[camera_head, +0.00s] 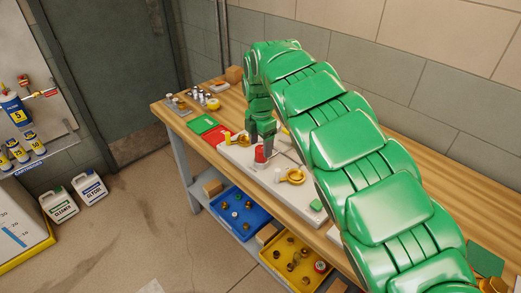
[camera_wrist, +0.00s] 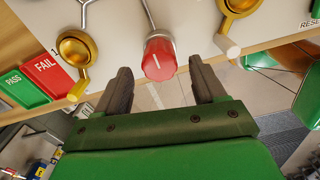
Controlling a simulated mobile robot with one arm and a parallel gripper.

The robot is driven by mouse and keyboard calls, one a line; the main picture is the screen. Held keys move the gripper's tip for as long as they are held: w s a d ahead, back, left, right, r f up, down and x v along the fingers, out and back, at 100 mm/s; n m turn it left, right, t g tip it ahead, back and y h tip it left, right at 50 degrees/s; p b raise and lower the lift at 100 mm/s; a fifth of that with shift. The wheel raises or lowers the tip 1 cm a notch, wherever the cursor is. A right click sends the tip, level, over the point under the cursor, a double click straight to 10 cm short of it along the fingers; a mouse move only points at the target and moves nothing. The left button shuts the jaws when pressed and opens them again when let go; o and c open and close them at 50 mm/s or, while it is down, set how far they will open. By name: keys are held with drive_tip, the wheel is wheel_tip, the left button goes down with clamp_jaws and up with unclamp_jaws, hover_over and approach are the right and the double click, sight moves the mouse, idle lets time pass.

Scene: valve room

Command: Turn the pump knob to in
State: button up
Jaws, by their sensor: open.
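The pump knob is red with a white pointer line and a grey base; it stands on the pale panel on the bench. It shows in the head view (camera_head: 261,154) and in the wrist view (camera_wrist: 158,58). In the wrist view the line runs roughly up and down the picture. My gripper (camera_wrist: 163,85) is open and empty. Its two dark fingers lie to either side of the knob in the wrist view, with the tips short of it; I see no contact. In the head view the gripper (camera_head: 262,138) hangs right over the knob. Labels at the knob cannot be read.
Green and red PASS and FAIL trays (camera_wrist: 55,75) lie left of the panel. A green RESET block (camera_wrist: 262,62) sits at right. Blue (camera_head: 240,212) and yellow (camera_head: 297,260) bins stand below.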

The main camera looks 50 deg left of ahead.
sight(260, 149)
drive_tip(key=shift+f, duration=1.5)
drive_tip(key=c, duration=1)
drive_tip(key=shift+c, duration=0.2)
